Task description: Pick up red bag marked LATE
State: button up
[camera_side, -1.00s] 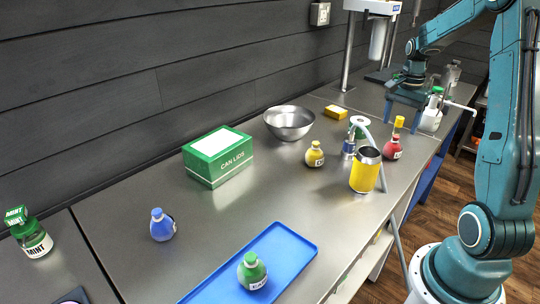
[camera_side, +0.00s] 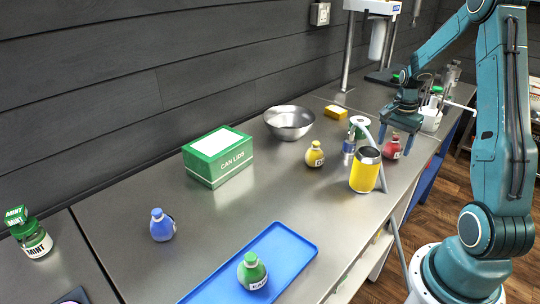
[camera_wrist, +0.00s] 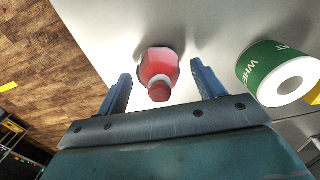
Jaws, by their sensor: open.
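The red bag (camera_side: 393,147) stands on the steel worktop near its front edge, right of the yellow can, with part of a white label showing. The label cannot be read. My gripper (camera_side: 398,138) is over it, fingers pointing down and partly covering it in the side view. In the wrist view the red bag (camera_wrist: 158,68) lies between the two spread fingers of my gripper (camera_wrist: 160,75), with a gap on both sides. My gripper is open and empty.
A yellow can (camera_side: 365,170) and a yellow bag (camera_side: 315,155) stand to the left. A green-labelled roll (camera_wrist: 275,72) is close right in the wrist view. A white jug (camera_side: 431,115) stands behind. A steel bowl (camera_side: 289,122) and blue tray (camera_side: 280,245) are farther off.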

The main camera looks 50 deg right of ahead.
jog(key=shift+f, duration=0.8)
jog(key=c, duration=1)
